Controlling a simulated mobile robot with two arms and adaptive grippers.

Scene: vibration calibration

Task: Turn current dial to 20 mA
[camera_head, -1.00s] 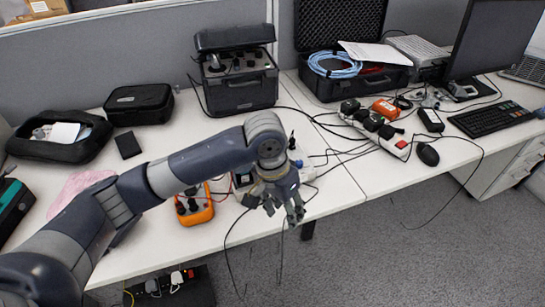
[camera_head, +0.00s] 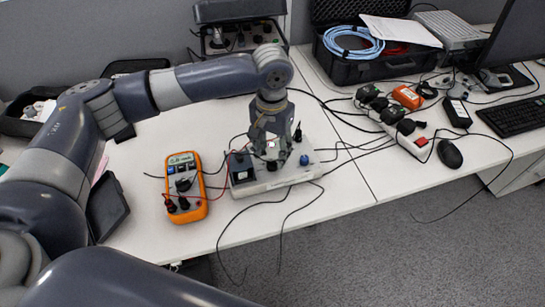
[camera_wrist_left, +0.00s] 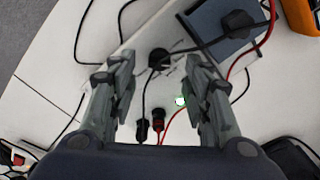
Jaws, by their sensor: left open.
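A white calibration box (camera_head: 283,181) stands on the table in the head view. It has a black knob (camera_head: 272,167) at its front and a blue knob (camera_head: 304,160) at its right. My left gripper (camera_head: 270,153) points down over the box. In the left wrist view its open fingers (camera_wrist_left: 160,72) are apart, with the black knob (camera_wrist_left: 159,58) lying between and just beyond the tips. Whether they touch it is unclear. A lit green-white button (camera_wrist_left: 180,100) shows near the right finger. Scale marks and the dial setting are too small to read. My right gripper is out of view.
An orange multimeter (camera_head: 186,187) lies left of the white box. A dark blue block (camera_head: 241,167) sits at the box's left end. Red and black leads cross the table. A power strip (camera_head: 400,134) and mouse (camera_head: 449,153) are to the right.

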